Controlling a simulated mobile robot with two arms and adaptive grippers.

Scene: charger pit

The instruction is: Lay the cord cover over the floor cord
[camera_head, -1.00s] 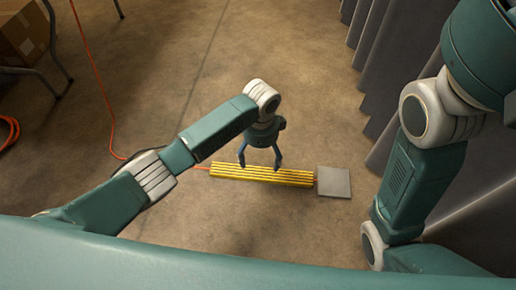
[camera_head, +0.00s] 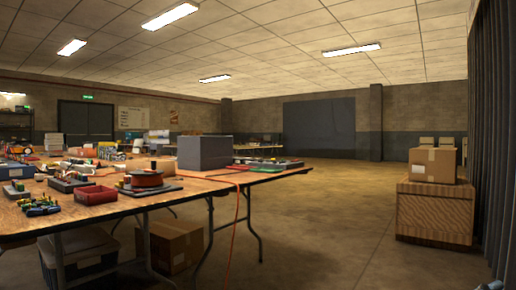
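The yellow cord cover is out of view. Part of the orange cord (camera_head: 235,228) shows, hanging from the edge of the wooden table down toward the floor. Its run along the floor is below the picture.
A cluttered folding table (camera_head: 135,203) fills the left, with a cardboard box (camera_head: 176,246) and a lidded bin (camera_head: 78,262) beneath. A wooden crate (camera_head: 434,212) bearing a carton (camera_head: 432,165) stands at right by a dark curtain (camera_head: 497,140). The middle floor (camera_head: 335,225) is clear.

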